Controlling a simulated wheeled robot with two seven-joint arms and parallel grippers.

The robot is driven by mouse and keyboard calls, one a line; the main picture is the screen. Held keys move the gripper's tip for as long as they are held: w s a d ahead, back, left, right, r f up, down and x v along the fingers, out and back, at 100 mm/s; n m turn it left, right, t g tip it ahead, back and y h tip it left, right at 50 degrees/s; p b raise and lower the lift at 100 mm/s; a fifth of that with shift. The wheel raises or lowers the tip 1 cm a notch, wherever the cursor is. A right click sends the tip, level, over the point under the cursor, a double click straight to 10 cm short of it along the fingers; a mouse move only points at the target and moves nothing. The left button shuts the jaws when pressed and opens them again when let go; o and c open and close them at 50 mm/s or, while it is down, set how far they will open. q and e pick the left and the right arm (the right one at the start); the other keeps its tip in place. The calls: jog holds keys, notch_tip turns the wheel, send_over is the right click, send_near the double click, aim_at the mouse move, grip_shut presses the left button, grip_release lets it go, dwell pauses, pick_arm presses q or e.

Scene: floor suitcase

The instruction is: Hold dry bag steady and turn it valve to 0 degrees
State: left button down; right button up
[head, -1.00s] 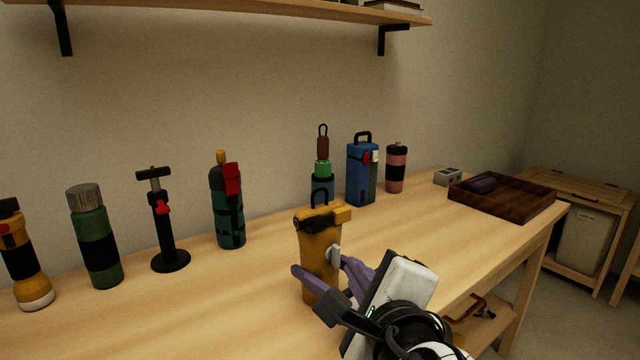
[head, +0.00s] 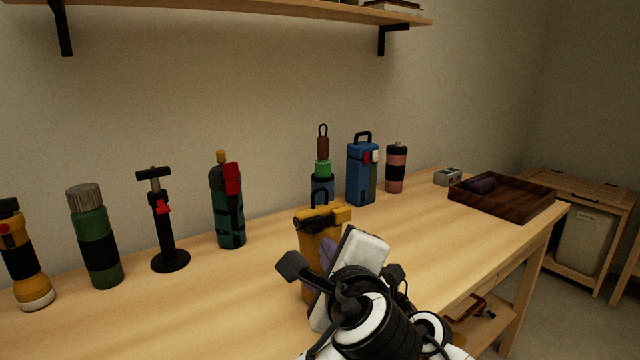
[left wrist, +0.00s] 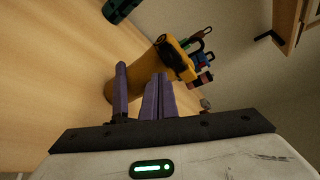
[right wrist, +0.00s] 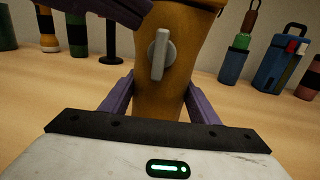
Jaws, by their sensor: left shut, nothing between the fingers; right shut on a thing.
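The dry bag (head: 318,228) is a yellow-orange upright container with a dark top, standing on the bench. It also shows in the left wrist view (left wrist: 140,75) and right wrist view (right wrist: 165,100). The valve (right wrist: 160,52) is a grey lever on its side, close to vertical in the right wrist view; in the head view it is hidden. My right gripper (right wrist: 158,90) is shut on the bag's lower body, one purple finger on each side. My left gripper (head: 327,247) is in front of the bag, its purple fingers (left wrist: 158,80) shut and empty, apart from the valve.
A row of bottles and tools stands along the wall: a green bottle (head: 97,240), a black pump (head: 168,220), a teal bottle (head: 229,215), a blue box (head: 361,175) and a pink bottle (head: 396,168). A dark wooden tray (head: 515,204) sits at the right end.

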pick_arm(q)
jog(key=shift+w+d+f, duration=0.15)
jog(key=shift+d+f, duration=0.15)
jog(key=shift+f, duration=0.4)
dwell(1.0)
jog(key=shift+a+f, duration=0.2)
jog(key=shift+f, duration=0.2)
jog(key=shift+s+a+f, duration=0.2)
jog(key=shift+s+f, duration=0.05)
jog(key=shift+a+f, duration=0.1)
jog(key=shift+f, duration=0.1)
jog(key=shift+s+a, duration=0.1)
dwell(0.5)
jog(key=shift+s+a, duration=0.15)
jog(key=shift+a, duration=0.05)
jog(key=s+d, duration=0.2)
jog(key=s, duration=0.1)
jog(key=s+d, duration=0.1)
jog(key=s, duration=0.1)
jog(key=shift+d+r, duration=0.1)
jog(key=shift+d, duration=0.05)
